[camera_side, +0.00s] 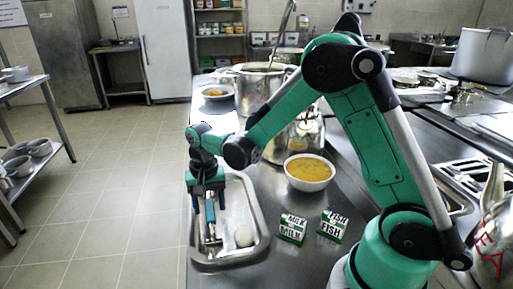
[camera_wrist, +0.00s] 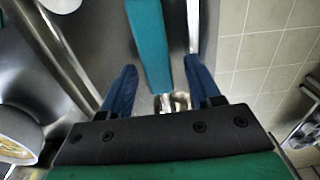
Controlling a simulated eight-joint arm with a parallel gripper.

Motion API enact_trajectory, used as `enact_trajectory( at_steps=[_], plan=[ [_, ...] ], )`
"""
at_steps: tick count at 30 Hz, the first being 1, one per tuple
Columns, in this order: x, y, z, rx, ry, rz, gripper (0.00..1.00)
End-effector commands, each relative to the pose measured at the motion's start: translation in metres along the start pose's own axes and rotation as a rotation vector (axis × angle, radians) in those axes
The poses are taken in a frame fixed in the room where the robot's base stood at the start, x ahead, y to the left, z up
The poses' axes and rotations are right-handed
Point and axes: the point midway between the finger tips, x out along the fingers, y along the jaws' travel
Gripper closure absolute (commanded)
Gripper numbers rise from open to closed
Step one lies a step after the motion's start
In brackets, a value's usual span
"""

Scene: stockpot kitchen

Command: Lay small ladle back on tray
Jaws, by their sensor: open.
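The metal tray (camera_side: 262,240) lies along the left edge of the counter. A utensil with a teal handle (camera_side: 210,212), which looks like the small ladle, is at the tray with its metal end low over the tray floor. My gripper (camera_side: 207,204) points down over the tray, open. In the wrist view the teal handle (camera_wrist: 148,42) runs between the two blue fingers (camera_wrist: 162,72), with gaps showing on both sides. A shiny metal part (camera_wrist: 172,101) shows near the finger bases. I cannot tell whether the handle rests fully on the tray.
A bowl of yellow soup (camera_side: 309,171) and MILK (camera_side: 292,228) and FISH (camera_side: 332,225) signs stand to the right. Behind are metal pots (camera_side: 255,88), one with a ladle handle (camera_side: 284,25) rising from it.

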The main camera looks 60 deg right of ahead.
Motion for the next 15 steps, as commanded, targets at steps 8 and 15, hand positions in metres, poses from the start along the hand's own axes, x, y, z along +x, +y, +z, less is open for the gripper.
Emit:
enact_trajectory(
  at_steps=[8,15],
  plan=[
    [-0.02,0.0,0.0,0.0,0.0,0.0,0.43],
    [-0.07,0.0,0.0,0.0,0.0,0.0,0.43]
  ],
)
